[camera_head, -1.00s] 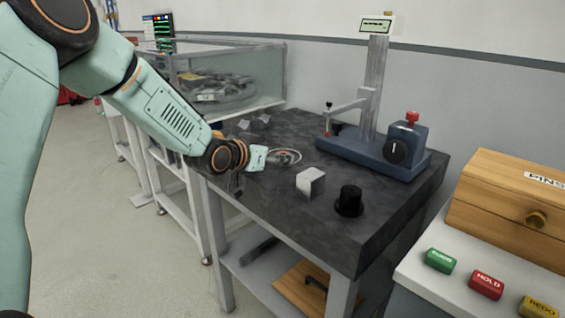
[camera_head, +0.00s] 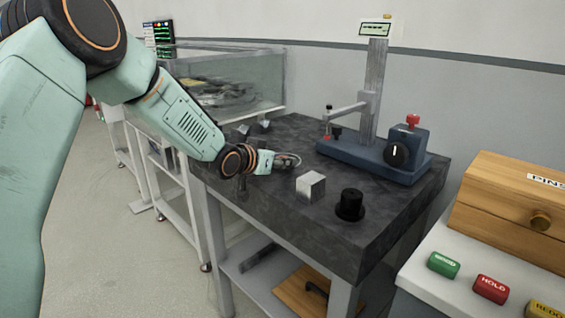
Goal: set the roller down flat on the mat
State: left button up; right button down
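My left arm reaches in from the left, and its gripper (camera_head: 270,162) is low over the far left part of the dark stone table (camera_head: 325,233). The fingers are small and partly hidden by the wrist, so I cannot tell whether they are open or shut. A grey ring-shaped thing (camera_head: 288,160) shows right at the fingertips; I cannot tell whether it is held or lies on the table. I cannot make out a roller or a mat for certain. My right gripper is not in view.
A pale metal cube (camera_head: 310,186) and a black knobbed cylinder (camera_head: 350,204) stand nearer on the table. A blue-based gauge stand (camera_head: 372,158) is at the back right. Small grey blocks (camera_head: 264,126) lie at the far left. A wooden box (camera_head: 508,211) and coloured buttons are at right.

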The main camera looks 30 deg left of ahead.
pick_arm(q)
grip_shut()
jog(key=shift+r, duration=0.15)
notch_tip(320, 180, up, 9)
jog(key=p, duration=0.3)
jog(key=shift+f, duration=0.2)
jog(key=shift+r, duration=0.6)
